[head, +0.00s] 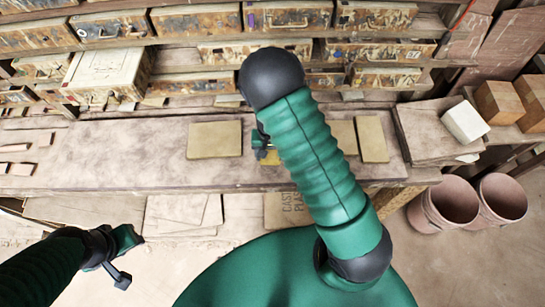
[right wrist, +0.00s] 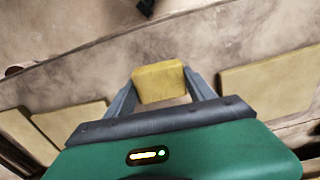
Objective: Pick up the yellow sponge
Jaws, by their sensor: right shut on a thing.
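The yellow sponge (right wrist: 160,82) sits between the two fingers of my right gripper (right wrist: 161,92) in the right wrist view. The gripper is shut on it. In the head view, my right gripper (head: 265,148) is over the worktable, partly hidden by my own arm. A small yellow part of the sponge (head: 270,158) shows below it. I cannot tell whether the sponge touches the table. My left gripper (head: 122,262) is at the lower left, in front of the table and away from the sponge.
Flat tan tiles lie on the worktable (head: 110,170) on both sides of the right gripper, one on the left (head: 214,139) and another on the right (head: 372,139). A white block (head: 465,122) is at the right. Drawers line the back. Two buckets (head: 445,205) stand on the floor.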

